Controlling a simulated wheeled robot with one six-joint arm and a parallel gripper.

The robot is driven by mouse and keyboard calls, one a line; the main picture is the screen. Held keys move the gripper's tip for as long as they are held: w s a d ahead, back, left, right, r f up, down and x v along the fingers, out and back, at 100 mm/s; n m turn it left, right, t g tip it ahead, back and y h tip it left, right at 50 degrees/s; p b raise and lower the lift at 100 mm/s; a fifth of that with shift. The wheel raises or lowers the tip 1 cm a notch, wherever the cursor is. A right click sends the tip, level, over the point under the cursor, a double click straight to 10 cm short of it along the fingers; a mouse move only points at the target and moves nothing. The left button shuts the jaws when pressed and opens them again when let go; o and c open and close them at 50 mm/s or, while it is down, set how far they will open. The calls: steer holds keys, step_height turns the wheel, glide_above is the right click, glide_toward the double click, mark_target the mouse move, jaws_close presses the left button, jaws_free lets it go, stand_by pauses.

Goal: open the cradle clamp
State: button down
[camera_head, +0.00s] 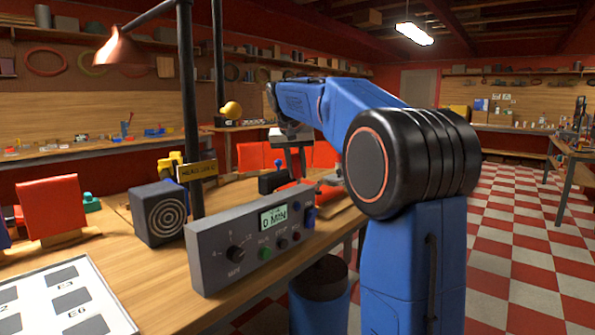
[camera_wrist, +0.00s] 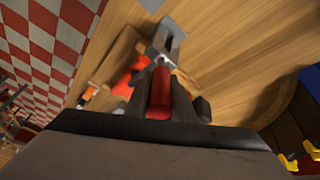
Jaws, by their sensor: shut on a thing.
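In the wrist view my gripper (camera_wrist: 160,98) is shut on a red handle (camera_wrist: 160,88), which shows between its two dark fingers. The handle appears to be the cradle clamp's lever. A grey metal piece (camera_wrist: 167,38) lies just beyond it on the wooden bench; whether it belongs to the clamp I cannot tell. In the head view my gripper (camera_head: 292,165) points down at the bench behind the grey control panel, and the handle is not clear there. Whether the clamp is open or closed I cannot tell.
The grey control panel (camera_head: 250,240) with a "0 MIN" display stands at the front of the bench. A dark speaker-like box (camera_head: 160,213), a black lamp post (camera_head: 190,110) and a white board (camera_head: 65,300) are to its left. Checkered floor (camera_head: 520,220) lies open at right.

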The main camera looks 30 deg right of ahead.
steer(key=shift+a, duration=0.1)
steer(key=shift+s+a+f+n+t+h, duration=0.1)
steer(key=shift+s+a+f+t+h, duration=0.25)
steer(key=shift+a+h, duration=0.6)
steer(key=shift+s+a+f+n+t+h, duration=0.15)
steer(key=shift+a+f+t+h, duration=0.35)
steer(key=shift+h, duration=0.8)
steer(key=shift+s+a+f+n+t+h, duration=0.1)
steer(key=shift+s+a+f+t+h, duration=0.15)
steer(key=shift+a+t+h, duration=0.65)
steer(key=shift+d+g+h, duration=0.25)
steer(key=shift+g, duration=0.1)
steer(key=c, duration=1.5)
jaws_free()
steer(key=shift+c, duration=0.2)
steer(key=shift+a, duration=0.1)
